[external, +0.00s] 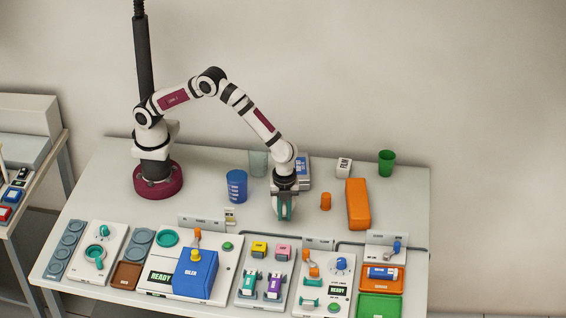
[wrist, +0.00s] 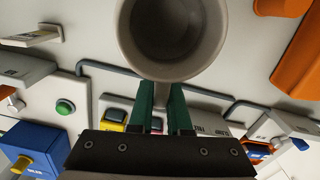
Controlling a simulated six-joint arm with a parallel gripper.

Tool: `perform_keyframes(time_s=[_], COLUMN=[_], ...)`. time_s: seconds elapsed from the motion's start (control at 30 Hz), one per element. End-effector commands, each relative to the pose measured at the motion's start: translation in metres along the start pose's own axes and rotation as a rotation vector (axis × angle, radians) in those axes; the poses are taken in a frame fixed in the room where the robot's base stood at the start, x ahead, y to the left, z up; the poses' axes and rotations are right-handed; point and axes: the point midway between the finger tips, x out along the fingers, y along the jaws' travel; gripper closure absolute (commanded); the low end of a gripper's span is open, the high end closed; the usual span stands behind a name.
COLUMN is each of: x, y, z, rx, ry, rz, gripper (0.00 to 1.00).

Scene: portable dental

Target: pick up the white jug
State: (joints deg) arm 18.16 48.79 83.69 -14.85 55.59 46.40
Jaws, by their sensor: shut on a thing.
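The white jug (wrist: 165,72) shows at the top centre of the wrist view, seen from above into its dark round opening. Its upper part is cut off by the picture edge. My gripper (external: 285,214) points down over the middle of the table in the external view, where I cannot make out the jug clearly. In the wrist view the green fingers of my gripper (wrist: 161,90) reach up to the near side of the jug and are shut on it. Whether they grip a handle or the wall is hidden.
A blue cup (external: 236,186) and a clear cup (external: 258,163) stand left of my gripper. An orange case (external: 358,204), a small orange cup (external: 326,201) and a green cup (external: 387,162) are to the right. Device panels, including a blue box (external: 196,274), fill the front edge.

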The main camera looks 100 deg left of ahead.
Motion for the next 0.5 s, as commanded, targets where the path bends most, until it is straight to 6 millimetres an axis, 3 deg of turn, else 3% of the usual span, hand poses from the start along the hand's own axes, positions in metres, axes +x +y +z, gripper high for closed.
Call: perform_keyframes(time_s=[0.17, 0.5], x=[-0.021, -0.046], y=[0.000, 0.039], z=[-0.001, -0.023], rx=[0.002, 0.003], ry=[0.001, 0.001], rz=[-0.001, -0.001], gripper=[1.00, 1.00])
